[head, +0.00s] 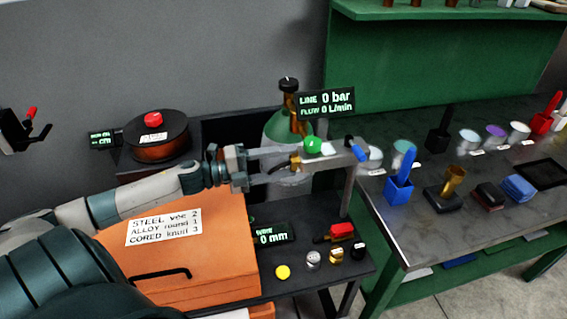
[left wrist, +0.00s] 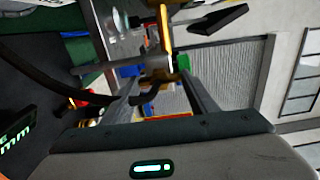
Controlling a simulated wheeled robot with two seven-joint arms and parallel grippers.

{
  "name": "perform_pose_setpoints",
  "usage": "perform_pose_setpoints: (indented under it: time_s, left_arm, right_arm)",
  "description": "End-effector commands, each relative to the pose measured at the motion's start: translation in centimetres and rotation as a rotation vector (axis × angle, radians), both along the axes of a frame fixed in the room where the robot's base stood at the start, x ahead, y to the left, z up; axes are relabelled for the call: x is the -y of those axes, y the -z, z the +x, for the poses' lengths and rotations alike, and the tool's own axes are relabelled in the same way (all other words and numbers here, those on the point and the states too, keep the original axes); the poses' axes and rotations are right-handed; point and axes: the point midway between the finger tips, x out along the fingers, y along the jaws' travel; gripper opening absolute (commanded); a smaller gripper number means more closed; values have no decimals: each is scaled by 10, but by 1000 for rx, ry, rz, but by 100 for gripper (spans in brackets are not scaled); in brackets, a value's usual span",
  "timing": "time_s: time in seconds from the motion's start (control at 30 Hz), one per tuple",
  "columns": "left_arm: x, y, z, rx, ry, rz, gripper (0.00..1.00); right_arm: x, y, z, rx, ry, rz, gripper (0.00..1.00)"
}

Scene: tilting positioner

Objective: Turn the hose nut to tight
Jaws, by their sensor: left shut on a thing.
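The hose nut (head: 296,163) is a small brass-coloured fitting under the grey bracket bar by the green-topped gas cylinder (head: 285,130). My left gripper (head: 292,161) reaches in from the left with its fingers shut on the nut. In the left wrist view, my left gripper (left wrist: 160,82) has its two grey fingers on either side of the fitting, with a dark hose (left wrist: 65,88) curving in from the left. The fingers partly hide the nut, and I cannot read its turn position. A display (head: 326,103) reads line 0 bar, flow 0 L/min. My right gripper is not in view.
A grey post (head: 348,190) and bar with a green ball (head: 313,145) stand close to the gripper. An orange case (head: 190,250) lies below my left arm. A wire spool (head: 156,136) sits behind it. A workbench (head: 420,225) with cups and blocks is at right.

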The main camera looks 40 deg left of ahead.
Motion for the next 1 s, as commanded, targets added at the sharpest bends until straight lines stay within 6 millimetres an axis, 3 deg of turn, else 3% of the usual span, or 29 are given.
perform_pose_setpoints:
  time_s: [0.2, 0.23, 0.3, 0.73, 1.0]
  left_arm:
    - [0, 1, 0, 0, 1, 3, 31]
    - [0, 1, 0, 0, 1, 3, 60]
    - [0, 1, 0, -1, 1, 2, 72]
    - [-1, 1, -2, -1, 0, 1, 72]
    - [-12, 3, -14, -3, 0, 1, 72]
  right_arm:
    - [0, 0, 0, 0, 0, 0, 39]
    - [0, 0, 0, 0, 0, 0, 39]
    - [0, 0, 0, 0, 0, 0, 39]
    - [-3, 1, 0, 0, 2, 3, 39]
    - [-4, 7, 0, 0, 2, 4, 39]
